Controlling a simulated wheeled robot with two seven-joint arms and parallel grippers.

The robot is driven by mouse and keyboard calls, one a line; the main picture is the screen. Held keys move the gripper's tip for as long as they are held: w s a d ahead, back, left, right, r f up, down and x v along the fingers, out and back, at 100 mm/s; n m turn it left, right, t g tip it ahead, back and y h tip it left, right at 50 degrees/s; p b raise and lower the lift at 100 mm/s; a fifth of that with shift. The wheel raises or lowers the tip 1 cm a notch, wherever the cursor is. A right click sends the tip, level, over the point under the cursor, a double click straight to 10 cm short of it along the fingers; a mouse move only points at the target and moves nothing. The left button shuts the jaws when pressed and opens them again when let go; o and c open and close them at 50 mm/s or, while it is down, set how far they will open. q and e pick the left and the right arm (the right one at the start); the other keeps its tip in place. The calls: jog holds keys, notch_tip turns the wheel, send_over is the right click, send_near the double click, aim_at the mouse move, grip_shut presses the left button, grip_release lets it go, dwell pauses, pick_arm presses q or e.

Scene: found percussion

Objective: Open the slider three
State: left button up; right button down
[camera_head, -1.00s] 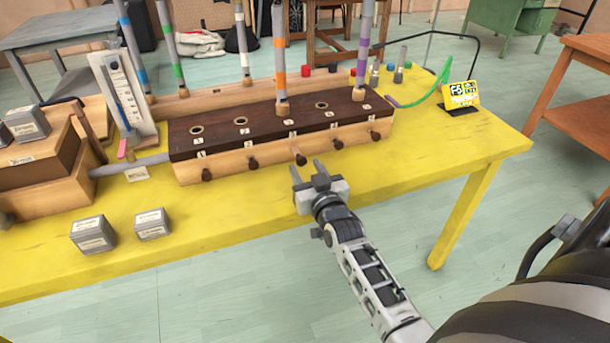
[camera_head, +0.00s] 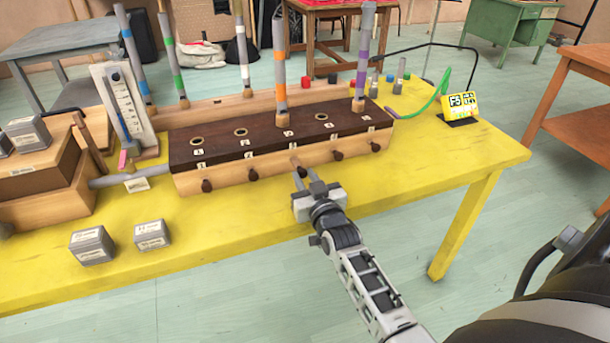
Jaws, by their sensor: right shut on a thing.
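The long wooden box (camera_head: 232,178) with a dark top stands on the yellow table. Its front has a row of sliders with dark knobs; slider three (camera_head: 295,161) is the middle one. A short light-wood length of it shows in front of the box. My right gripper (camera_head: 309,186) is in front of the box, shut on slider three; its fingers hide the gripped end. Slider two (camera_head: 253,174) and slider four (camera_head: 337,155) are on either side, apart from the gripper. An orange-banded tube (camera_head: 281,90) stands above the middle slider. My left gripper is not in view.
Two grey blocks (camera_head: 92,246) (camera_head: 152,235) lie on the table (camera_head: 225,249) at front left. A purple-banded tube (camera_head: 361,65) stands at the box's right end. A yellow display (camera_head: 461,105) stands at right. The table's front right is clear.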

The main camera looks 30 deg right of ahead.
jog(key=c, duration=1.2)
grip_release()
jog(key=shift+c, duration=0.2)
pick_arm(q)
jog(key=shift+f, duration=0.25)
pick_arm(e)
jog(key=shift+s, duration=0.3)
pick_arm(q)
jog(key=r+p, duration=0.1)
jog(key=p, duration=0.2)
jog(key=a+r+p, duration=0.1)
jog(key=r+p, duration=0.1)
jog(key=p, duration=0.2)
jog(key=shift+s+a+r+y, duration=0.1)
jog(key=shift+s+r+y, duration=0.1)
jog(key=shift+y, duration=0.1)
pick_arm(e)
jog(key=v, duration=1.5)
jog(key=shift+s, duration=0.25)
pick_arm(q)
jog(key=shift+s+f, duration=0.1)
pick_arm(e)
jog(key=shift+f, duration=0.1)
